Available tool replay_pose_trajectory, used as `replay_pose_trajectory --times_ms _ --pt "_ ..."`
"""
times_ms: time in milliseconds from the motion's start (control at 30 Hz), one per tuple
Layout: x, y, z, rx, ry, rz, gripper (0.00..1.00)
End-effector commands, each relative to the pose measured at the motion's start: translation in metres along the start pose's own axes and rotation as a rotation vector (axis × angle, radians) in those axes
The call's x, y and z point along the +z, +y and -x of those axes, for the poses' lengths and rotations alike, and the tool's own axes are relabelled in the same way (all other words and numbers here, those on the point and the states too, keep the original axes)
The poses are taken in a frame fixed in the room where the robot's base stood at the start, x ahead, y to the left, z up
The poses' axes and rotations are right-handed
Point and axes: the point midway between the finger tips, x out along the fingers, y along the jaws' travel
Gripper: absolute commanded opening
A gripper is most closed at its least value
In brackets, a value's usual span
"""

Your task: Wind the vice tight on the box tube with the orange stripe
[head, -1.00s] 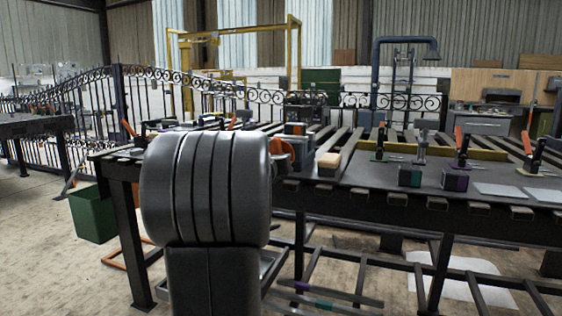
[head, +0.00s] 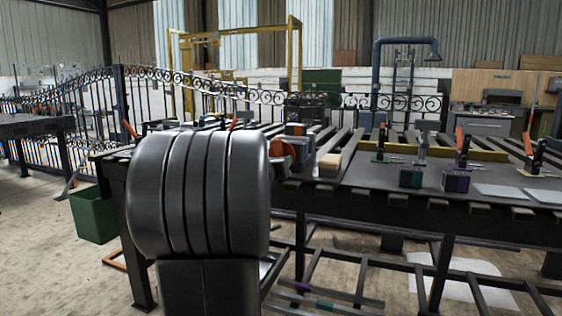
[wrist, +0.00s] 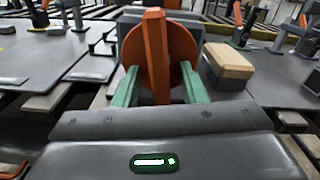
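In the wrist view an orange round hand wheel (wrist: 182,48) with a raised bar across its face (wrist: 156,55) fills the middle. The grey vice body (wrist: 126,22) shows partly behind it. My gripper (wrist: 159,66) has its two green fingers apart, one on each side of the bar, with a visible gap on both sides. I cannot tell whether the fingertips touch the wheel. In the head view the orange wheel (head: 284,150) shows at the bench's front edge, partly hidden by my arm, and my gripper is hidden there. I cannot make out an orange-striped box tube.
A wooden block (head: 329,164) sits right of the wheel. Green-marked (head: 411,177) and purple (head: 455,181) blocks and upright clamps stand further right on the slatted bench (head: 400,200). Tubes with coloured bands lie on a low rack.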

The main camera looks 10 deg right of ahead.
Motion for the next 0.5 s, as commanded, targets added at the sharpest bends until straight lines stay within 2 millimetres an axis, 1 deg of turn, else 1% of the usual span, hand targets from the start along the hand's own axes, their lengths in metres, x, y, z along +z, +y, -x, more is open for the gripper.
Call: replay_pose_trajectory --times_ms 33,300,400,500 --pt "0.001 0.000 0.011 0.002 -0.002 0.001 0.38" --pt "0.002 0.001 0.071 0.004 -0.001 -0.001 0.38" --pt "0.001 0.001 0.089 0.004 0.000 0.000 0.38" --pt "0.001 0.001 0.103 0.002 0.000 0.000 0.38"
